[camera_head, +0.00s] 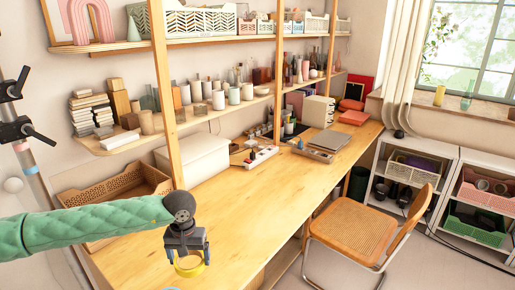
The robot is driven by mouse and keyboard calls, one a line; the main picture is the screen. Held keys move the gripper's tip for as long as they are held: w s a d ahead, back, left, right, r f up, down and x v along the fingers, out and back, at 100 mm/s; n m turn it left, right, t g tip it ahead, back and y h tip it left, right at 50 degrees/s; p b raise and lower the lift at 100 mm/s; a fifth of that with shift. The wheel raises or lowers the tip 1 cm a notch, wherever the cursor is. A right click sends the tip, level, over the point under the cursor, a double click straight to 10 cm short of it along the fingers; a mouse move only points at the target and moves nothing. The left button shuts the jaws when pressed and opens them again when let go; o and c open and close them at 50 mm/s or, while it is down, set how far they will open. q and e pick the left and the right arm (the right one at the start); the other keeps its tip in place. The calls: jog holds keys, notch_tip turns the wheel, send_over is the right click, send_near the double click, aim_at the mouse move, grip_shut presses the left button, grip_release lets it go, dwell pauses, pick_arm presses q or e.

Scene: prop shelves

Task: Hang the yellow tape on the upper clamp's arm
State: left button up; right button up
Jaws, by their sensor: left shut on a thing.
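The yellow tape (190,270) is a ring hanging at the jaws of my left gripper (187,257), which is shut on it. The gripper points down in front of the wooden desk's near left part. My left arm, in a green quilted sleeve, reaches in from the left. The black upper clamp (14,86) is at the far left edge, partly cut off by the frame. A lower black clamp (22,130) sits below it on a pole (30,165). The tape is well to the right of and below both clamps, apart from them. My right gripper is out of view.
The wooden desk (235,205) is mostly bare in front, with a white box (192,158) and a woven basket (115,188) at its left. Wooden posts (163,95) and loaded shelves (190,128) stand behind. A chair (352,225) stands to the right.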

pick_arm(q)
jog(key=shift+w+a+r, duration=0.1)
jog(key=shift+w+r, duration=0.3)
jog(key=shift+r, duration=0.3)
jog(key=shift+w+r, duration=0.4)
jog(key=shift+r, duration=0.35)
jog(key=shift+w+a+r, duration=0.1)
jog(key=shift+w+r, duration=0.3)
jog(key=shift+r, duration=0.3)
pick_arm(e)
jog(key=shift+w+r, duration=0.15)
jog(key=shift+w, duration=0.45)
